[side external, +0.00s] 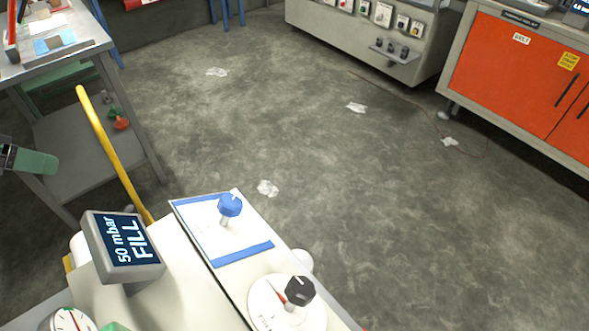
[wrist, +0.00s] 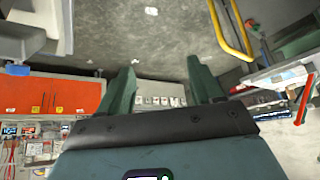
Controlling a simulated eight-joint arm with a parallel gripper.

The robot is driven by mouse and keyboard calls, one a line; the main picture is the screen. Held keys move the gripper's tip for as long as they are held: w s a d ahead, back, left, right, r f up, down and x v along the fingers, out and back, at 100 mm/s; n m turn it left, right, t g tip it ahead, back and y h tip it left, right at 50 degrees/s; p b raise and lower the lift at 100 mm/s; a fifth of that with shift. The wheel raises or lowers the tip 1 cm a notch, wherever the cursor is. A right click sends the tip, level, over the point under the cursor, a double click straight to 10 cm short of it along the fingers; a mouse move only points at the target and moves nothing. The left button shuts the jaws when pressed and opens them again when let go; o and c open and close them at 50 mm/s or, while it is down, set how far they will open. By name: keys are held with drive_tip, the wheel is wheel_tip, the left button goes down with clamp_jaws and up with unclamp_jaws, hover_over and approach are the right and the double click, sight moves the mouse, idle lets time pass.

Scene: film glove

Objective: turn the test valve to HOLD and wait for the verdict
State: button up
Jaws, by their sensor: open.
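A display (side external: 124,243) on the pale machine reads "50 mbar FILL". A black knob (side external: 300,290) with a red pointer stands on a round white dial (side external: 262,296) at the machine's near right; the dial lettering is too small to read. A blue knob (side external: 230,205) stands on a white plate with blue edges, behind the dial. My gripper (side external: 38,162) shows only in part at the left edge, well away from both knobs. In the wrist view my gripper (wrist: 163,82) has its two green fingers wide apart, with nothing between them.
A gauge (side external: 70,322) is at the bottom left. A yellow rail (side external: 112,150) rises beside the machine. A grey trolley (side external: 95,150) stands left, an orange cabinet (side external: 515,75) at the back right. The floor between is open, with scraps of clear film (side external: 267,188).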

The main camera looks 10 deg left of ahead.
drive_tip(key=w+d+r+m+g+h, duration=0.1)
drive_tip(key=w+d+r+m+g, duration=0.2)
drive_tip(key=d, duration=0.4)
drive_tip(key=m+g, duration=0.6)
drive_tip(key=m, duration=0.3)
approach(229, 201)
drive_tip(key=x, duration=0.9)
drive_tip(key=shift+w+f, duration=0.1)
drive_tip(key=shift+f, duration=0.05)
drive_tip(key=c, duration=1.1)
drive_tip(key=shift+o, duration=0.2)
